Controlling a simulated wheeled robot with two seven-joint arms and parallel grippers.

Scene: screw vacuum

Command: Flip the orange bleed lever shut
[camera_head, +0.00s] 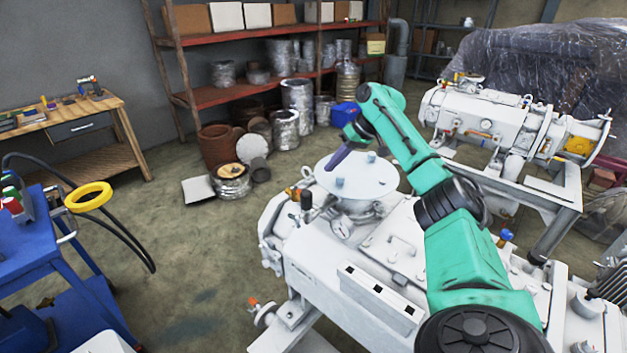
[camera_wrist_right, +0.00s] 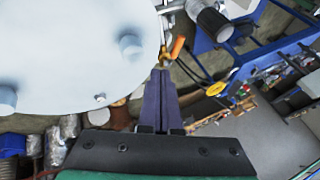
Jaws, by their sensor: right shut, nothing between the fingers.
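An orange lever (camera_wrist_right: 177,47) shows in the wrist view on a small brass fitting, just beyond and slightly right of my fingertips. A small orange-and-brass fitting (camera_head: 291,192) in the head view, left of the white round plate (camera_head: 358,176), appears to be the same spot. My right gripper (camera_wrist_right: 160,72) has its purple fingers together and empty, beside the plate's edge. In the head view the right gripper (camera_head: 331,166) is over the plate, pointing down-left. I see a small gap between fingertips and lever, but cannot tell contact for certain. My left gripper is not in view.
The white vacuum pump (camera_head: 330,265) fills the middle foreground. A blue cart (camera_head: 30,235) with a yellow ring (camera_head: 88,197) is at left. A second pump (camera_head: 500,120) stands at back right.

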